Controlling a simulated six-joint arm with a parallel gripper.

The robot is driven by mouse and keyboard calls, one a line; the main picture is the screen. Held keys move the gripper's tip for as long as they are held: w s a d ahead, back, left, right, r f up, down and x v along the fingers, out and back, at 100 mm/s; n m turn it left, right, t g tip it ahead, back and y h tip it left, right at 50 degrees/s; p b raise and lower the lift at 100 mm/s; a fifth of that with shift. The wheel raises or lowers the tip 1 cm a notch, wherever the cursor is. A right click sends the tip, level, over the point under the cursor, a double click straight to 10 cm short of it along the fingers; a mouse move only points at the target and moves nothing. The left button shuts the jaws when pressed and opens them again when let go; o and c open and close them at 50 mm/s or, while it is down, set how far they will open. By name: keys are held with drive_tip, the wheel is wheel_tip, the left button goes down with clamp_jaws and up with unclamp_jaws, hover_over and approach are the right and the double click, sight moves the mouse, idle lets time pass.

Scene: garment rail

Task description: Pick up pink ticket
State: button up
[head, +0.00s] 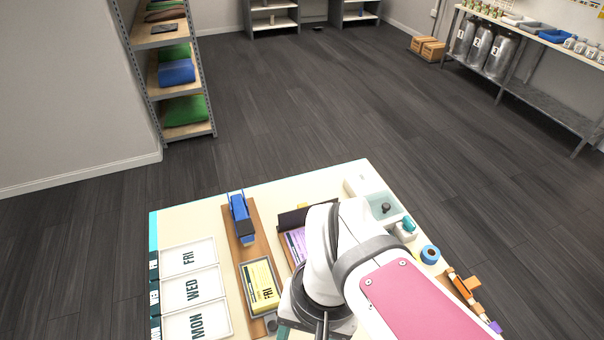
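No ticket that is clearly pink shows in the head view. A purple printed ticket (295,246) lies in a dark holder (291,219) at the middle of the table, partly hidden by my white arm. A yellow ticket marked FRI (262,284) lies in a tray left of it. My arm covers the middle and right of the table, with a pink panel on its link. My gripper is not visible; the arm hides whatever lies beneath it.
Three white trays marked FRI (188,257), WED (193,289) and MON (198,321) line the table's left side. A blue stapler-like tool (240,217) stands on a brown strip.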

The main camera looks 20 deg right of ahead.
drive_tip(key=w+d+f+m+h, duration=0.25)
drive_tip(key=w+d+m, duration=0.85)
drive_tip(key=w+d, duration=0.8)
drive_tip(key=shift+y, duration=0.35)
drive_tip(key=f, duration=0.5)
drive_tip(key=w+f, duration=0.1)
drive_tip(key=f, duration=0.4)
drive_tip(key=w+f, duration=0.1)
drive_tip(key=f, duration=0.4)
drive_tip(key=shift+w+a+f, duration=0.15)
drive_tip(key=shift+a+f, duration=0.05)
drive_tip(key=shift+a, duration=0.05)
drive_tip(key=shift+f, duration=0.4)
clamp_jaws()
